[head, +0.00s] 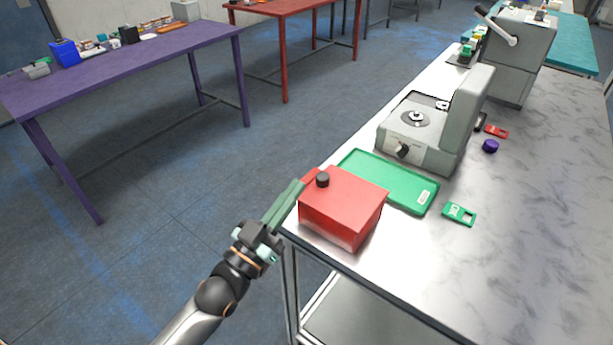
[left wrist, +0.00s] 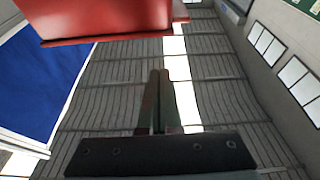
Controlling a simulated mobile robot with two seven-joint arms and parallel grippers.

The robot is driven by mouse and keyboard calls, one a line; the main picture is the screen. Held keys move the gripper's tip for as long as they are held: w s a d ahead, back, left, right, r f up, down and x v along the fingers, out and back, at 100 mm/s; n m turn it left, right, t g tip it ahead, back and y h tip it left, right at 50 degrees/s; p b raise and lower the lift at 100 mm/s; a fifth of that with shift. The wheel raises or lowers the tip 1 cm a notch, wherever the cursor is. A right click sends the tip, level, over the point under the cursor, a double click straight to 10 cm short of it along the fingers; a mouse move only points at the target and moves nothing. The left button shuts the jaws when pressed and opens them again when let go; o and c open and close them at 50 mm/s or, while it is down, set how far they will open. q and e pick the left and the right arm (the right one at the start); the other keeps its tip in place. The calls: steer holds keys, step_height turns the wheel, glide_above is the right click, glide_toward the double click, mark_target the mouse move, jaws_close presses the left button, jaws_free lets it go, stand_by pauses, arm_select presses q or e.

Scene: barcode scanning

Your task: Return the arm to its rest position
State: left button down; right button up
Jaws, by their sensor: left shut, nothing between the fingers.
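My left gripper (head: 286,204) shows in the head view at the near left edge of the marble-topped table. Its green fingers are shut and empty, pointing up and to the right, beside the left side of a red box (head: 342,205) with a black knob on top. I cannot tell whether the fingers touch the box. In the left wrist view the closed fingers (left wrist: 160,80) stand in the middle, with a red surface (left wrist: 100,15) above them at upper left. My right gripper is not in view.
A green tray (head: 408,184) lies behind the red box. A grey machine (head: 425,140) stands beyond it. A green card-like item (head: 459,214) and a purple cap (head: 490,146) lie to the right. The table's near right is clear. A purple table (head: 130,60) stands far left across open floor.

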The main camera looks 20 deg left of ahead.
arm_select(q)
steer(key=shift+v, duration=1.6)
steer(key=s+f+g+y, duration=0.1)
steer(key=s+f+g, duration=0.3)
steer(key=f, duration=0.5)
steer(key=s+d+f+g+y+p, duration=0.1)
steer(key=s+f+g, duration=0.2)
steer(key=s+f, duration=0.3)
steer(key=s+f+n+g+y+p, duration=0.1)
steer(key=s+f+g, duration=0.3)
steer(key=f, duration=0.8)
steer(key=shift+s+f+g+y, duration=0.2)
steer(key=shift+s+g+y, duration=0.1)
steer(key=shift+s+y, duration=0.15)
steer(key=shift+d, duration=0.15)
